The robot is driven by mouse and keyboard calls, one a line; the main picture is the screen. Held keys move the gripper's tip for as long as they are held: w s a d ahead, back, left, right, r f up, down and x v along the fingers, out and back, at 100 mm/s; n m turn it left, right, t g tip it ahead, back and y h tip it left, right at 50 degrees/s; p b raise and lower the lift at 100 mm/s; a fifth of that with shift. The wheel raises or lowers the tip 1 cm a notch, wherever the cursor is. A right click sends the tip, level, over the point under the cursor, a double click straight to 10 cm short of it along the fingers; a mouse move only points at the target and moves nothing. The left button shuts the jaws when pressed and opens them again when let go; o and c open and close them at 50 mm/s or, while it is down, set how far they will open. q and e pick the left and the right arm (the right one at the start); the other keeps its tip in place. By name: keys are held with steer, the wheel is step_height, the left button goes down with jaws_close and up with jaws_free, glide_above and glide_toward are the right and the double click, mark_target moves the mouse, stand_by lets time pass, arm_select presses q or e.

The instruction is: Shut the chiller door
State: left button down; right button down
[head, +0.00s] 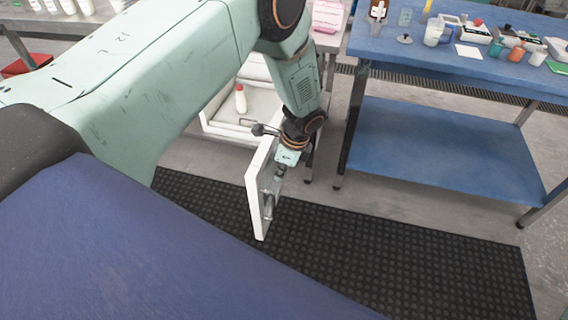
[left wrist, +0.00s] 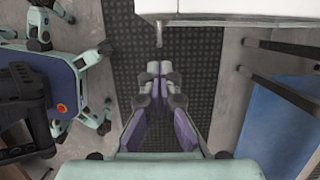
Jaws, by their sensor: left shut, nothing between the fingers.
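The white chiller door (head: 259,195) stands swung open, on edge, out over the dark mat in the head view. The chiller (head: 215,125) is behind it, its white inside showing with a bottle in it. My left gripper (head: 279,174) points down close by the right side of the door. Its fingers look shut and empty in the left wrist view (left wrist: 159,68), where a white panel, likely the door (left wrist: 230,8), crosses the top just beyond the fingertips. I cannot tell whether they touch it. My arm hides part of the chiller. My right gripper is not in view.
A blue bench (head: 440,55) with cups and small devices stands at the right, with a lower shelf (head: 440,150). A white bench with a pink box (head: 327,15) stands at the back.

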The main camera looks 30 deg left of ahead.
arm_select(q)
steer(key=shift+s+a+f, duration=0.15)
steer(key=shift+a+f, duration=0.15)
steer(key=shift+a, duration=0.4)
steer(key=shift+s+a+f, duration=0.15)
steer(key=shift+a+f, duration=0.1)
steer(key=shift+a, duration=0.5)
steer(key=shift+s+a+f, duration=0.15)
steer(key=shift+a+f, duration=0.15)
steer(key=shift+a, duration=0.4)
